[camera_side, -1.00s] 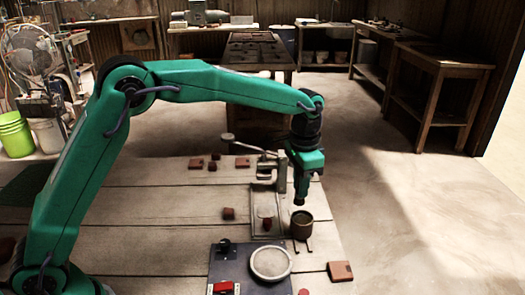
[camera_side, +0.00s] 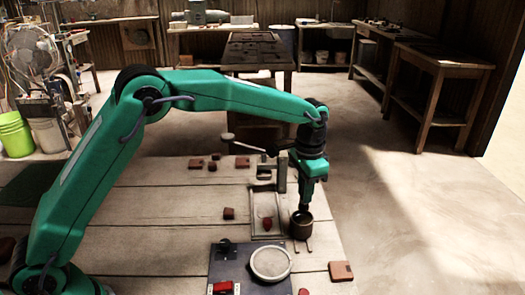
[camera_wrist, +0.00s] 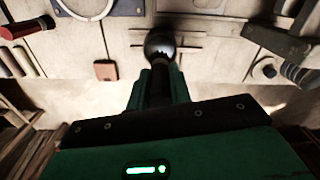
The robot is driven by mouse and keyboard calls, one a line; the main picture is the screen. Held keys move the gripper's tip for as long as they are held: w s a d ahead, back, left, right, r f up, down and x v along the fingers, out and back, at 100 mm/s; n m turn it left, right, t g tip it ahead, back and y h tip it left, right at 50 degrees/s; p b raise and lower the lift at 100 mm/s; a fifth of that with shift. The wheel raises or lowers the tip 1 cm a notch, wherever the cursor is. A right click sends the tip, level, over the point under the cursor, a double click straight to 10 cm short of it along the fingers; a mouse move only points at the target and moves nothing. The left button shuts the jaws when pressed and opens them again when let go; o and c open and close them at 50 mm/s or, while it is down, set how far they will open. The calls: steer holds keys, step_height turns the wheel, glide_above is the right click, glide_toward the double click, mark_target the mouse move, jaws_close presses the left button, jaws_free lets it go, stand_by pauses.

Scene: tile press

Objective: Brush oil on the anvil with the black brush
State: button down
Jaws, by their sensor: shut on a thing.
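My gripper (camera_side: 308,196) points straight down over the small dark pot (camera_side: 301,228), its jaws shut on the black brush. The brush (camera_wrist: 158,88) shows between the green fingers in the wrist view, with a dark round shape with a glint beyond it. The brush's lower end is down at the pot's mouth; the pot hides its tip. The hand press (camera_side: 282,176) with its lever stands just behind and left of the pot. Which part is the anvil I cannot tell for sure.
A dark panel (camera_side: 228,268) with a round pale dish (camera_side: 270,262) and a red part lies in front. Reddish tiles (camera_side: 341,271) are scattered over the plank table (camera_side: 150,215). Table space left of the press is mostly clear.

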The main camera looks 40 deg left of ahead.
steer(key=shift+f, duration=1.8)
steer(key=shift+f, duration=0.7)
stand_by(1.3)
steer(key=shift+r, duration=0.1)
steer(key=shift+r, duration=3.5)
steer(key=s+a+r+n, duration=0.2)
steer(key=s+a+n, duration=0.1)
steer(key=s+a, duration=0.3)
steer(key=s+a+r+n, duration=0.1)
steer(key=s+a+n, duration=0.2)
steer(key=s+a, duration=0.3)
steer(key=shift+s+a+r, duration=0.35)
steer(key=shift+a+r, duration=0.05)
steer(key=shift+a, duration=1.8)
